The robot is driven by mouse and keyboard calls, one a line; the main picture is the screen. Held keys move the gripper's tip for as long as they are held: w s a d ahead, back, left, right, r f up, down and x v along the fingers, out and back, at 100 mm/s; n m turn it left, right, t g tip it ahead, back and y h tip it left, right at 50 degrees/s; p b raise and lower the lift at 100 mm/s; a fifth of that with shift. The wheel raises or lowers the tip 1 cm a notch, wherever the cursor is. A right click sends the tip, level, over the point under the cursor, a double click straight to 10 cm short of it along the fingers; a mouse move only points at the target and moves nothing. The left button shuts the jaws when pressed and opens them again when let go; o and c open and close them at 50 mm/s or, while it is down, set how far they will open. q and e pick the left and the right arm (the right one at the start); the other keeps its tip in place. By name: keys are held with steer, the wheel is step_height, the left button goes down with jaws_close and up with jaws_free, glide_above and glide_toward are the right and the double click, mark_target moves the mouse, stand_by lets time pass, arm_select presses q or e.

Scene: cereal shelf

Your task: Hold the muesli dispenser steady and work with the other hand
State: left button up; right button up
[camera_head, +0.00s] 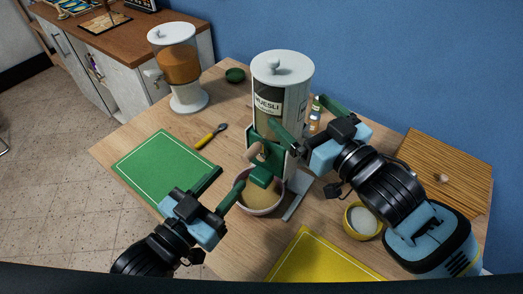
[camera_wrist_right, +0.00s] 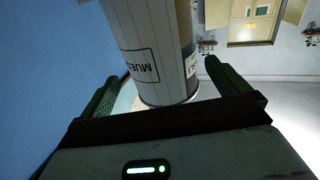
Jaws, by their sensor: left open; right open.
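The muesli dispenser (camera_head: 282,75) is a tall clear cylinder with a white lid, a MUESLI label and a green outlet part (camera_head: 265,155). It stands upright at the table's middle. A bowl (camera_head: 262,204) with tan contents is under its outlet. My right gripper (camera_head: 289,142) is open at the dispenser's right side. In the right wrist view the dispenser (camera_wrist_right: 152,50) stands between its spread fingers; I cannot tell whether they touch it. My left gripper (camera_head: 222,186) is open and empty, in front of the bowl and to its left.
A second dispenser (camera_head: 180,65) with orange-brown contents stands at the back left. A green mat (camera_head: 163,165), a yellow-handled spoon (camera_head: 211,135), a yellow mat (camera_head: 325,262), a yellow bowl of white contents (camera_head: 362,220) and a wooden board (camera_head: 445,170) lie around. A small bottle (camera_head: 315,115) stands behind my right gripper.

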steer(key=v, duration=0.5)
arm_select(q)
step_height(320, 180, up, 7)
steer(key=t+p, duration=0.1)
steer(key=p, duration=0.2)
steer(key=shift+r+m+h, duration=0.2)
steer(key=shift+m+h, duration=0.1)
steer(key=shift+m, duration=0.1)
arm_select(e)
steer(key=v, duration=0.7)
